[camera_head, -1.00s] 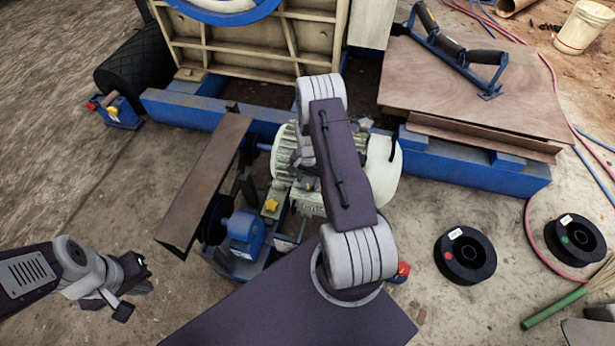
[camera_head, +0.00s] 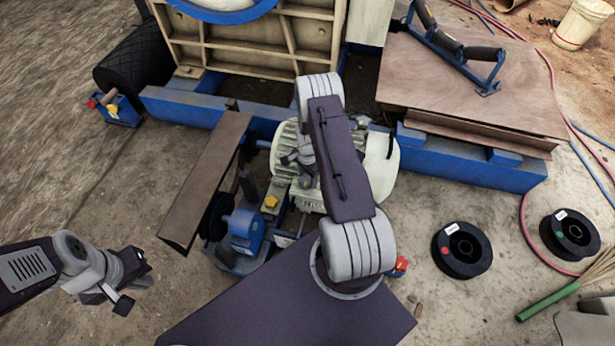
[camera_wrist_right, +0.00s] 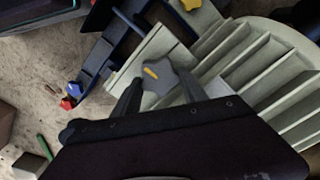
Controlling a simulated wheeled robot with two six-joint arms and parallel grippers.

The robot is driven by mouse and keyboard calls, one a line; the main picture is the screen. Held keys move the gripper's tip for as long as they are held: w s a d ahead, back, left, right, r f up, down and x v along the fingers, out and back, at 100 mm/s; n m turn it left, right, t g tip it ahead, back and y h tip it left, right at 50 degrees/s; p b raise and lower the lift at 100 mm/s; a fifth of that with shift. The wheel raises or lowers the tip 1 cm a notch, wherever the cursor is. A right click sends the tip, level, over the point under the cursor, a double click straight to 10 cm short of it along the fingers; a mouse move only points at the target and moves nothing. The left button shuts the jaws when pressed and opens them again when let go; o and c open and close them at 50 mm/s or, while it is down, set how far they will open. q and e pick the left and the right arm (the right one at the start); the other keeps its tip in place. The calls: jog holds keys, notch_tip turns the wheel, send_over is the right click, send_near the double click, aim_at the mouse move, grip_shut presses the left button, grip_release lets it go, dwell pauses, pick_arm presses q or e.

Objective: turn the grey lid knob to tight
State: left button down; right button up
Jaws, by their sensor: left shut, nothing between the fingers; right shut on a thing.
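The grey lid knob (camera_wrist_right: 160,80) shows in the right wrist view, with a yellow pointer mark on its face. It sits at the pale ribbed motor housing (camera_wrist_right: 262,72). My right gripper (camera_wrist_right: 158,92) has a finger on either side of the knob and is shut on it. In the head view my right arm covers the knob, so I cannot make it out there. The tight mark is not legible. My left gripper (camera_head: 130,292) is shut and empty, low over bare ground at the left of the head view.
A brown sloping plate (camera_head: 205,185) and a blue bracket (camera_head: 245,228) with a yellow knob (camera_head: 270,202) stand left of the motor. Two black spools (camera_head: 462,250) lie on the right. A blue beam (camera_head: 470,168) runs behind. Ground around my left gripper is clear.

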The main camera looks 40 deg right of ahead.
aim_at(308, 179)
jog(key=o, duration=1.1)
notch_tip(308, 179, up, 8)
jog(key=p, duration=0.3)
jog(key=shift+p, duration=0.3)
jog(key=shift+r, duration=0.5)
